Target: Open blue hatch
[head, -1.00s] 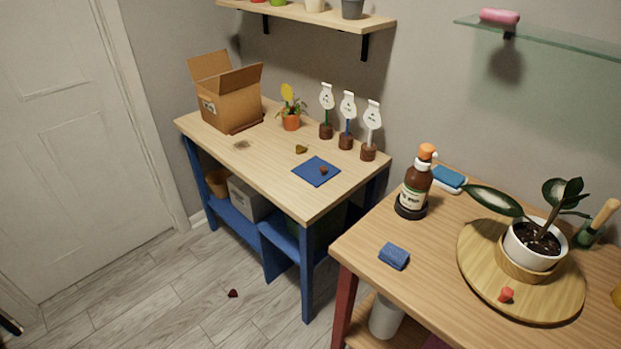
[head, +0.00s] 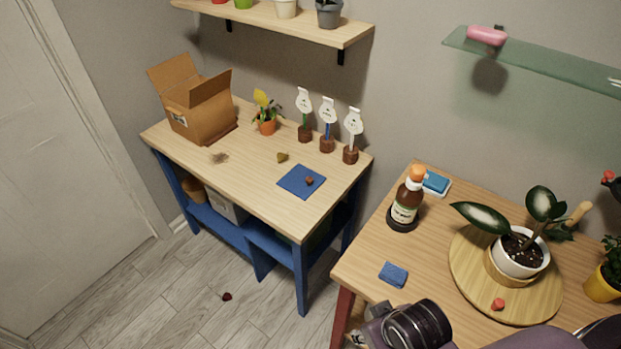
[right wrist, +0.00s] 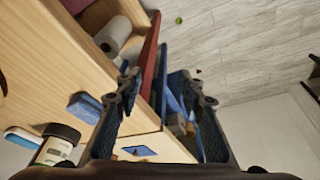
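No part can be made out for certain as a hatch. The blue workbench (head: 301,277) has blue legs and a blue lower shelf, and its front faces the open floor. My right arm reaches in at the bottom of the head view, beside the wooden table's front edge. My left gripper is out of view.
The wooden table (head: 375,240) at right carries a brown bottle (head: 405,205), a blue sponge (head: 393,274) and a potted plant on a round board (head: 470,285). A cardboard box (head: 200,110) stands on the bench. The floor (head: 180,290) before the bench is mostly clear.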

